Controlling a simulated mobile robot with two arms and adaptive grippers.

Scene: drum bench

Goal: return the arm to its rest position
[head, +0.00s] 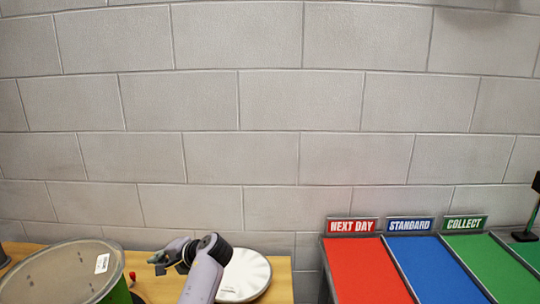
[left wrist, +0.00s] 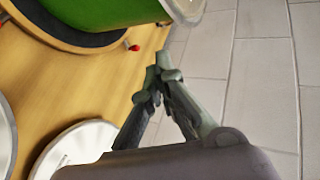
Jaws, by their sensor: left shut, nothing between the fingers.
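My left gripper (head: 160,262) is in the lower left of the head view, in front of the block wall and above the wooden bench. Its fingertips meet in the left wrist view (left wrist: 160,65), shut with nothing between them. My left arm rises from the bottom edge of the head view, bent at the wrist, with the gripper to the left. My right gripper is not in view.
A green drum (head: 62,275) stands left of the gripper. A white round lid (head: 245,275) lies on the wooden bench (head: 280,285), right of my arm. Red, blue and green lanes (head: 365,270) with signs are at the right. A grey block wall (head: 270,100) stands behind.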

